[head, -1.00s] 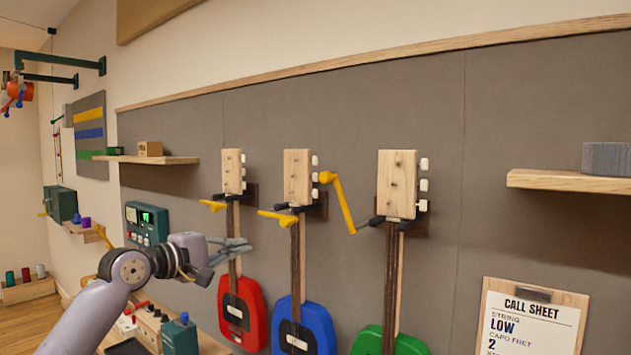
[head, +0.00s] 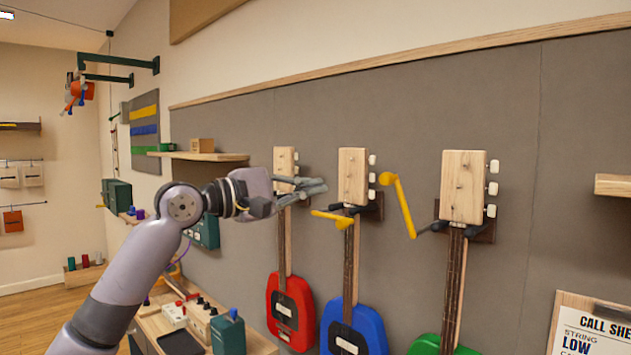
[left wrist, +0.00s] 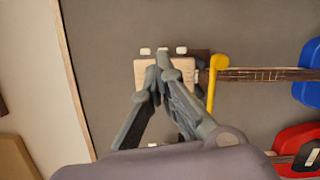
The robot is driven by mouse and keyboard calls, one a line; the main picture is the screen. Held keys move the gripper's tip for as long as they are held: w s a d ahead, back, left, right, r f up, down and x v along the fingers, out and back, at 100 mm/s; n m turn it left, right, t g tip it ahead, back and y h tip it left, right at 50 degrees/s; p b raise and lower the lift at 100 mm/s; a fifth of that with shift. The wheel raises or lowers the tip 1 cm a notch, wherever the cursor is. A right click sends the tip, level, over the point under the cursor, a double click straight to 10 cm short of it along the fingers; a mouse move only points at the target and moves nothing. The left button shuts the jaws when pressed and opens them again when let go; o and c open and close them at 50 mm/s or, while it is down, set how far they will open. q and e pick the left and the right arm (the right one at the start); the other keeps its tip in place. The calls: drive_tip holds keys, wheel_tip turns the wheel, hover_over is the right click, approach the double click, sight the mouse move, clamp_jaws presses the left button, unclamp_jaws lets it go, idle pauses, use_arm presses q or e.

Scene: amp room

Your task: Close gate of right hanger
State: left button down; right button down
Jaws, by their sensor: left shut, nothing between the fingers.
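The right hanger (head: 434,226) holds the guitar with the green body (head: 440,346) by its neck under a wooden headstock (head: 463,187). Its yellow gate (head: 402,208) slants steeply, upper end to the left of the headstock and lower end near the hanger's left prong, not across the neck. My left gripper (head: 318,187) is shut and empty, left of the middle guitar's headstock (head: 353,176) and in front of the left headstock. In the left wrist view, the fingers (left wrist: 163,62) overlap a headstock (left wrist: 147,72). My right gripper is not in view.
The middle hanger's yellow gate (head: 332,219) lies nearly level across the blue guitar's neck; it also shows in the left wrist view (left wrist: 215,76). The red guitar (head: 290,312) hangs further left. A bench (head: 155,325) with devices stands below my left arm. A shelf (head: 612,186) juts at right.

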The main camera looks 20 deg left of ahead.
use_arm(q)
drive_tip(key=w+d+r+p, duration=0.1)
drive_tip(key=w+d+p, duration=0.3)
drive_tip(key=d, duration=0.4)
drive_tip(key=shift+w, duration=0.35)
drive_tip(key=shift+w, duration=0.1)
